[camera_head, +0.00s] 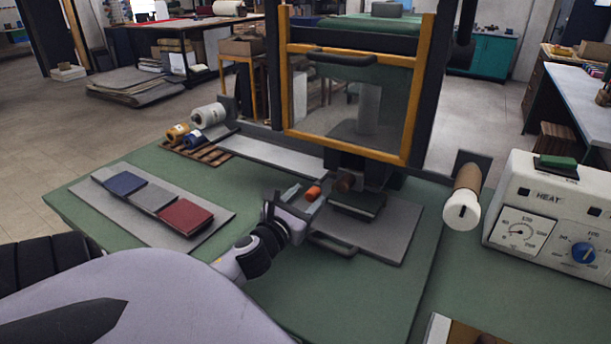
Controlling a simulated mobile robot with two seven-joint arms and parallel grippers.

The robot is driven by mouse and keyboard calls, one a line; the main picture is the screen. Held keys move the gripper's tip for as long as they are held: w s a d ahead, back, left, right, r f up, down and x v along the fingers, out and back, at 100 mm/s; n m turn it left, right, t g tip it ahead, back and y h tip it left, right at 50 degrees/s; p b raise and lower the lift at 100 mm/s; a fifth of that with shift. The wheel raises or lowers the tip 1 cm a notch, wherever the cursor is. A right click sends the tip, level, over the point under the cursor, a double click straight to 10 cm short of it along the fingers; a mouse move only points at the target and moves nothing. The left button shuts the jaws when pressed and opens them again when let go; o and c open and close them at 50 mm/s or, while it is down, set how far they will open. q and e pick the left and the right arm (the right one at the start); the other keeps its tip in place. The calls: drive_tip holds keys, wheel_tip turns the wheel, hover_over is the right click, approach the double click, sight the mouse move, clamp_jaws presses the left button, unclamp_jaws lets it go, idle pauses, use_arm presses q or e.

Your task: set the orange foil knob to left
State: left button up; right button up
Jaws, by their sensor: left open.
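Part of the knob's near side is hidden by the gripper. My right gripper is not in view.
The press has a yellow-framed guard (350,95) above a grey plate (385,240). A foil roll with a white end (462,210) and a heat box (530,215) stand right. Coloured covers (186,216) lie on a board at left. The green table's front middle is clear.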

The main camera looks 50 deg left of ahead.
use_arm(q)
drive_tip(key=shift+b+v, duration=0.4)
drive_tip(key=shift+v, duration=3.05)
